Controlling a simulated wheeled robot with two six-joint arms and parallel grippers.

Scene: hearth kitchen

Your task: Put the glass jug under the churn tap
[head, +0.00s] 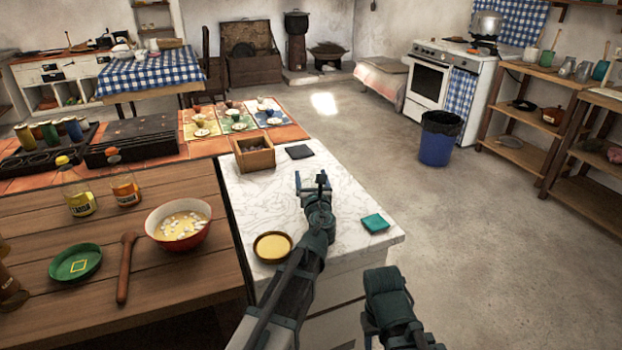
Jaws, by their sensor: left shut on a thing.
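My left gripper (313,182) is above the white marble-topped counter (340,210), towards its far end. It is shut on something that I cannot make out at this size. I cannot make out a glass jug for certain, in the gripper or on the counter. I cannot pick out a churn or its tap either. Part of my right arm shows at the bottom, but its gripper is not in view.
A wooden box (255,158), dark square (299,152), yellow dish (272,247) and teal square (375,223) lie on the counter. Floor to the right is open around a blue bin (436,146).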

